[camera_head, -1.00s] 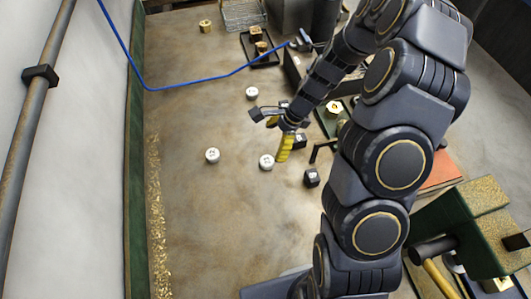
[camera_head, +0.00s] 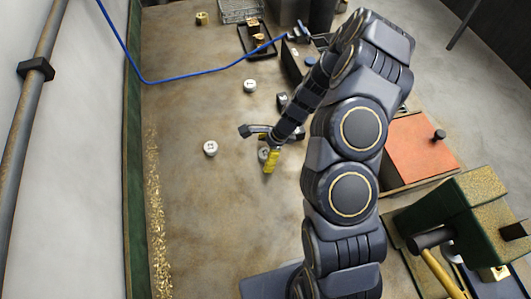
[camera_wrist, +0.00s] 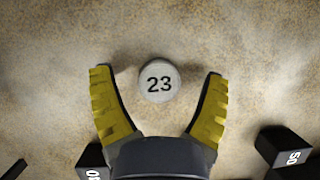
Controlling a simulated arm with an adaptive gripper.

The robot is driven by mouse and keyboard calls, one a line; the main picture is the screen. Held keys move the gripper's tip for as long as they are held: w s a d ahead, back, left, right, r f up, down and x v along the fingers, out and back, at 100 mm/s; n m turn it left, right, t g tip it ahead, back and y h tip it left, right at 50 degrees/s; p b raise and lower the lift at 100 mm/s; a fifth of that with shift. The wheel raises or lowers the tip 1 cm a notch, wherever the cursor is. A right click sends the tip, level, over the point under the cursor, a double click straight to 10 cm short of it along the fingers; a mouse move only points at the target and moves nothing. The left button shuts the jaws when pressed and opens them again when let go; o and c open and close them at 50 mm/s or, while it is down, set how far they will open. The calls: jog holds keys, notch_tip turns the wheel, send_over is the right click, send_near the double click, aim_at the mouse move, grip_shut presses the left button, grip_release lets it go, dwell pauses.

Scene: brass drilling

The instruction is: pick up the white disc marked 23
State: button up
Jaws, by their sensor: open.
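The white disc marked 23 (camera_wrist: 159,81) lies flat on the worktop, its number readable in the wrist view. My gripper (camera_wrist: 159,84) is open, with its yellow ribbed fingers to the left and right of the disc. A gap shows between each finger and the disc. In the head view the disc (camera_head: 263,154) is partly hidden behind my gripper (camera_head: 268,158). The height of the fingertips above the worktop is hard to tell.
Two more white discs (camera_head: 210,148) and (camera_head: 250,86) lie on the worktop. Black numbered blocks (camera_wrist: 288,147) and (camera_wrist: 94,160) sit close behind my fingers. A blue cable (camera_head: 190,80) crosses the far side. The worktop's left part is mostly clear.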

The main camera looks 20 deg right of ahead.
jog(key=c, duration=1.1)
